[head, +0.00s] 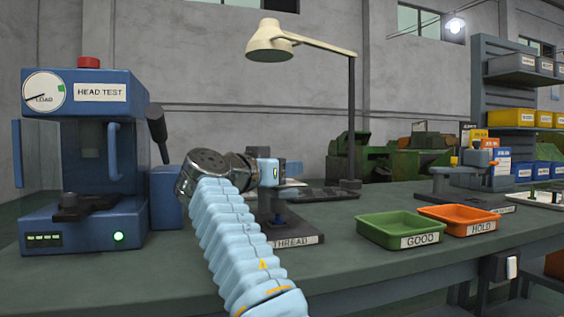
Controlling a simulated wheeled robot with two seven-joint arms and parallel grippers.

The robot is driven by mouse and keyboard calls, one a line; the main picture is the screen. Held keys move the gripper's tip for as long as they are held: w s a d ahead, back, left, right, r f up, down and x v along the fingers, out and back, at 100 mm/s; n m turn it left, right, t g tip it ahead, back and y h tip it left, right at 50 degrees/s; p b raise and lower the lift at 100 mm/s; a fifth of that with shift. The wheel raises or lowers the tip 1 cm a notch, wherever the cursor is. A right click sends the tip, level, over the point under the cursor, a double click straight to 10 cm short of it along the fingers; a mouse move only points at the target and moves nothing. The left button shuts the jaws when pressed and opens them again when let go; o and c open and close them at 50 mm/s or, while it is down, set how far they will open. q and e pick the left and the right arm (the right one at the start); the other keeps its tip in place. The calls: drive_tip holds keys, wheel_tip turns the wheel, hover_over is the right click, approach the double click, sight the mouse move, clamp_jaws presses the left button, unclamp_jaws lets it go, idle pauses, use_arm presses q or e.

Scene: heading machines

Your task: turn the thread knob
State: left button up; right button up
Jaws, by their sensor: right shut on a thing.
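The thread station stands in the middle of the bench, on a dark base labelled THREAD (292,241). Its lower post shows below my right gripper (288,170). My right arm rises from the bottom middle, and its wrist covers much of the station. The gripper is at the top of the station and shut on a part there. That part is the thread knob by its place, but the jaws and wrist hide nearly all of it. I cannot tell how far the knob is turned. My left gripper is not in view.
A blue HEAD TEST machine (98,150) with a LOAD dial and lit green button stands at the left. A green GOOD tray (398,243) and an orange HOLD tray (478,228) sit to the right. A cream lamp (272,46) hangs above. The front right of the bench is clear.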

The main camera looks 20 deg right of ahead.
idle(0.4)
drive_tip(key=o, duration=1)
drive_tip(key=b+v, duration=0.1)
drive_tip(key=v, duration=1.2)
drive_tip(key=shift+s+a, duration=0.15)
drive_tip(key=shift+a, duration=0.15)
